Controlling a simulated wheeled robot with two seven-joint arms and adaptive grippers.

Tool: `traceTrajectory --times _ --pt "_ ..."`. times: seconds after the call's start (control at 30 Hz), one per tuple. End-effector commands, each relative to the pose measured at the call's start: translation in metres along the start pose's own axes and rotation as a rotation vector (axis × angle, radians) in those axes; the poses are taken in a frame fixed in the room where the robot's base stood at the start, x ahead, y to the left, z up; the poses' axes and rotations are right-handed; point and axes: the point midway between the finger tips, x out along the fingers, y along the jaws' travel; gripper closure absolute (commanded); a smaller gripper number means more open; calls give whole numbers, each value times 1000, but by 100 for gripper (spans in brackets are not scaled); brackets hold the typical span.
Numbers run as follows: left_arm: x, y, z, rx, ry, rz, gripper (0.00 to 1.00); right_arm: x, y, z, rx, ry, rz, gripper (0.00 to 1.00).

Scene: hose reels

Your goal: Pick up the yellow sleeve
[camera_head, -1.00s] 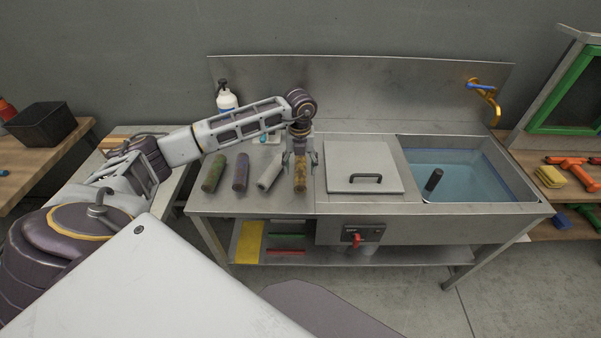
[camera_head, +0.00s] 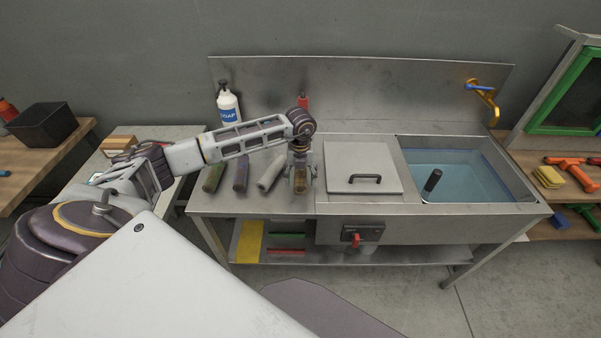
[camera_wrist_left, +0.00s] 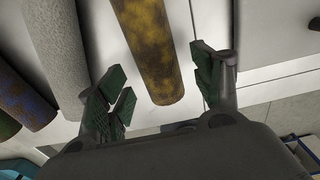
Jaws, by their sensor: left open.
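The yellow sleeve (camera_head: 300,180) is a dirty, brown-stained cylinder lying on the steel counter, the rightmost of a row of sleeves. In the left wrist view the yellow sleeve (camera_wrist_left: 150,50) runs between the open fingers, its near end short of the palm. My left gripper (camera_head: 301,181) is over it from above, with one finger on each side. In the left wrist view my left gripper (camera_wrist_left: 160,95) is open, with gaps between the pads and the sleeve. The gripper partly hides the sleeve in the head view. My right gripper is not in view.
A grey sleeve (camera_head: 270,172), a purple-stained sleeve (camera_head: 241,174) and a green-stained sleeve (camera_head: 214,174) lie to the left. A lidded panel (camera_head: 362,168) and a water-filled sink (camera_head: 465,174) are to the right. A soap bottle (camera_head: 228,106) stands behind.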

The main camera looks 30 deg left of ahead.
Motion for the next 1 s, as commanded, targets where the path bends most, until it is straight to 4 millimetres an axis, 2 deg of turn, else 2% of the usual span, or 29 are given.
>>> traceTrajectory --times 0.23,0.73,1.0 --pt "21 0 0 1 1 1 34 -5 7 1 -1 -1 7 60" --pt "23 0 0 1 1 0 34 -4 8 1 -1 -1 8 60" --pt "23 0 0 1 1 0 67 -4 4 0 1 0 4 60"
